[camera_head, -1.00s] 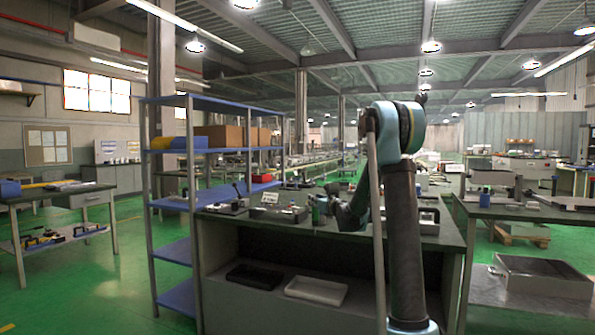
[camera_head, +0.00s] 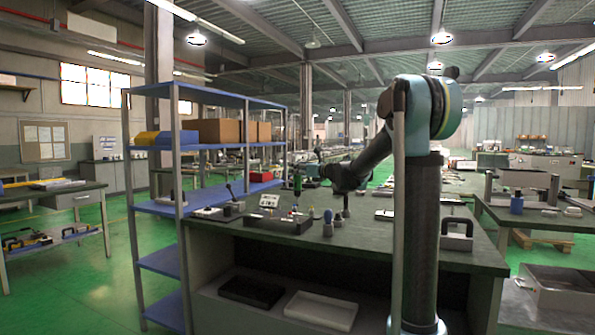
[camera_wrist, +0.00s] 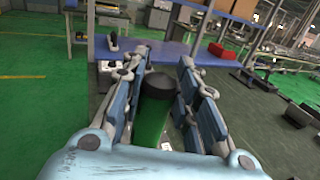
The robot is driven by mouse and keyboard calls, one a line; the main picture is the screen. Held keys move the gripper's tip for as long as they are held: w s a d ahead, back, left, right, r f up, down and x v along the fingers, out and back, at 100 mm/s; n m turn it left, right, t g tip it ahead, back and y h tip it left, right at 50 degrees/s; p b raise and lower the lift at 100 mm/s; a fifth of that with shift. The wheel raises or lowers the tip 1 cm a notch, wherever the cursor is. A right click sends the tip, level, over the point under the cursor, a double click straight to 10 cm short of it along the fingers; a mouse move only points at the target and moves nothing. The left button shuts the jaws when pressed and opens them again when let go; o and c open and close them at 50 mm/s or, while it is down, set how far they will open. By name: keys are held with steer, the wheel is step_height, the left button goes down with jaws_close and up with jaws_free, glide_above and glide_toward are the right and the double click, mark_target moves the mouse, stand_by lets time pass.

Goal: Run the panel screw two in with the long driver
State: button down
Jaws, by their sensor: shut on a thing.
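My gripper (camera_head: 303,171) is shut on a green-handled driver (camera_head: 297,184) and holds it above the bench. In the wrist view, the driver's green handle with its black cap (camera_wrist: 158,85) sits between the two fingers (camera_wrist: 160,98). The driver's lower end is too small to make out. A dark, low fixture (camera_head: 278,223) lies on the bench below and to the left of the gripper, with several small coloured parts on top. I cannot tell which of them is panel screw two.
A blue-handled tool (camera_head: 328,217) stands upright on the bench (camera_head: 380,240), right of the fixture. A white card (camera_head: 269,200) stands behind the fixture. A blue shelf rack (camera_head: 160,208) rises close on the left. A black-handled item (camera_head: 457,232) sits at the right.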

mark_target(300, 182)
steer(key=shift+w, duration=0.15)
stand_by(0.3)
steer(key=shift+f, duration=2.55)
steer(key=shift+s+f, duration=0.2)
steer(key=shift+f, duration=0.5)
stand_by(0.5)
steer(key=shift+r, duration=2.5)
steer(key=shift+d, duration=0.1)
